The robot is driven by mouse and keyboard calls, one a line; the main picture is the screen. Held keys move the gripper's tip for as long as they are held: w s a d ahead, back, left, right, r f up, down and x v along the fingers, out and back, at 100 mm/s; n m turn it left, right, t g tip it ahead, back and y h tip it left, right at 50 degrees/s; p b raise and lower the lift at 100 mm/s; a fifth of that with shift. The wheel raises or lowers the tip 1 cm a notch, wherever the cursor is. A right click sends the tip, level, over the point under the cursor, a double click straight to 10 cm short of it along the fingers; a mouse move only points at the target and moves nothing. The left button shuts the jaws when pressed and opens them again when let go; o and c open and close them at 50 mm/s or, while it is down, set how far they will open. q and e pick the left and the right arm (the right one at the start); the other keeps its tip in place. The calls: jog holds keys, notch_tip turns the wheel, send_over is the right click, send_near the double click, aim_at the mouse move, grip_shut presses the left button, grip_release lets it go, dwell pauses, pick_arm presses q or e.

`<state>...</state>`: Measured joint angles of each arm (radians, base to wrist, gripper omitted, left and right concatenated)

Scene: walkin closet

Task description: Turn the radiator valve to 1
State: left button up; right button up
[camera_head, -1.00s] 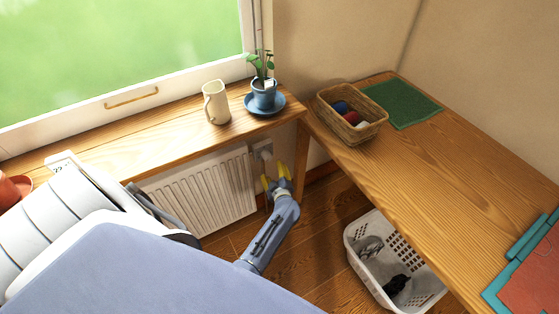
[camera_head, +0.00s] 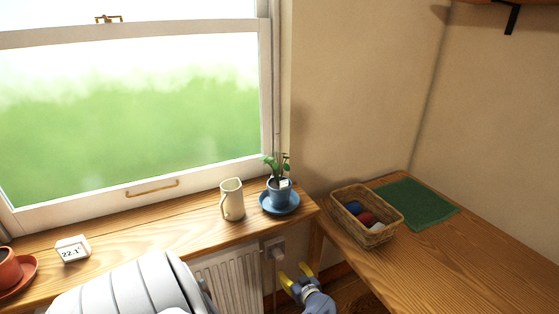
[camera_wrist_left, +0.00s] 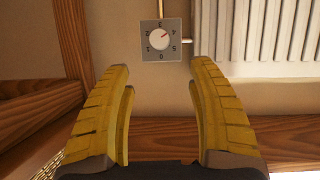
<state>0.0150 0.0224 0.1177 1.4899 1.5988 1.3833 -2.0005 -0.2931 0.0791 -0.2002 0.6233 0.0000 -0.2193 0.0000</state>
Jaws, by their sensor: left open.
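The radiator valve is a white round knob on a grey square plate (camera_wrist_left: 160,40) with numbers around it, seen in the left wrist view. The knob's red mark points up and right, near the 4. The 1 is at the plate's lower left. In the head view the valve (camera_head: 275,249) is small, low on the wall beside the radiator (camera_head: 230,280). My left gripper (camera_head: 297,277) is open and empty, apart from the valve. In the left wrist view its two yellow fingers (camera_wrist_left: 162,88) spread either side, with the knob beyond and between them. My right gripper is out of view.
A wooden sill above the valve holds a cream jug (camera_head: 232,199), a potted plant on a blue saucer (camera_head: 280,204) and a small display (camera_head: 73,249). A wooden desk (camera_head: 440,260) with a wicker basket (camera_head: 366,214) stands at the right.

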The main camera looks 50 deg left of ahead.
aim_at(279, 258)
pick_arm(q)
jog(key=x, duration=1.5)
jog(key=shift+a+f, duration=0.15)
jog(key=shift+a, duration=0.05)
jog(key=c, duration=1.3)
jog(key=shift+o, duration=0.2)
jog(key=shift+s, duration=0.1)
jog(key=shift+n+t, duration=0.6)
jog(key=shift+n, duration=0.3)
jog(key=shift+n+t, duration=0.8)
jog(key=shift+n, duration=0.6)
grip_shut()
